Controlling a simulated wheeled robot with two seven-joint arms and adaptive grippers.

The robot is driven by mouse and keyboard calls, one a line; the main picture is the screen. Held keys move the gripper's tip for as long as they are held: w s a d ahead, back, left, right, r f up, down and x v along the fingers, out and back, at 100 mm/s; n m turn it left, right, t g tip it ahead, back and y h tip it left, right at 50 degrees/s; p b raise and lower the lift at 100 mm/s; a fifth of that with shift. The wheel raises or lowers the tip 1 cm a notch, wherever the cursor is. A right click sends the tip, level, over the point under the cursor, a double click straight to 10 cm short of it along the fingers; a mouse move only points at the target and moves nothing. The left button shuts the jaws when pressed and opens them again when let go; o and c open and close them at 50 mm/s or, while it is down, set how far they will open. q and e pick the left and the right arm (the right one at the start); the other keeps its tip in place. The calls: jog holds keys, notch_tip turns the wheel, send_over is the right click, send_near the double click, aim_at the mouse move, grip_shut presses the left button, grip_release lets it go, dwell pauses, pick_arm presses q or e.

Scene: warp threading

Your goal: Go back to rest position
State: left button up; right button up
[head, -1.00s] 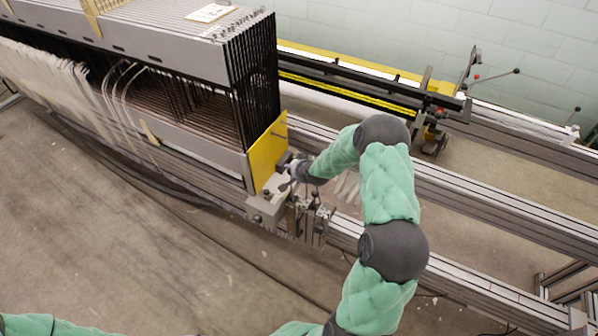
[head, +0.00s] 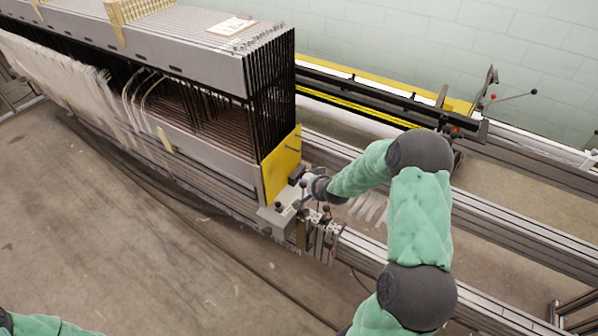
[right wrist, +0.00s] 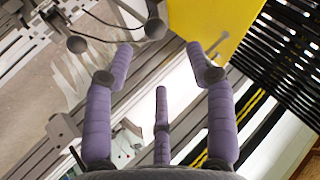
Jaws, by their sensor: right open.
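My right gripper shows best in the right wrist view (right wrist: 160,65), its purple fingers spread apart with nothing between them. In the head view my right arm reaches from the lower right, and the gripper (head: 305,192) is by the yellow end plate (head: 282,168) of the loom harness; its fingers are mostly hidden there. The yellow plate also shows in the right wrist view (right wrist: 205,18), beyond the fingertips. A metal fixture with dark knobs (head: 275,215) stands just below the gripper. A small part of my left arm shows at the lower left corner; its gripper is out of view.
The grey frame stack (head: 190,50) with white threads (head: 60,75) fills the upper left. Long metal rails (head: 490,215) run to the lower right. A yellow and black beam (head: 385,95) lies behind my right arm. Bare floor (head: 120,240) is open at the lower left.

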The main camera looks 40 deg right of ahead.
jog(key=s+a+f+n+g+y, duration=0.25)
jog(key=a+f, duration=0.35)
jog(key=a, duration=0.4)
jog(key=s+a+f+n+g+y, duration=0.15)
jog(key=s+a+f, duration=0.35)
jog(key=a, duration=0.5)
jog(key=s+a+f+n+g+y, duration=0.1)
jog(key=s+a+f+n+g, duration=0.1)
jog(key=s+a, duration=0.5)
jog(key=s+a+f+n+g+y, duration=0.1)
jog(key=s+a+f+n+g, duration=0.1)
jog(key=s+a+f, duration=0.3)
jog(key=s+a, duration=0.3)
jog(key=shift+s+g, duration=0.25)
jog(key=shift+g, duration=0.05)
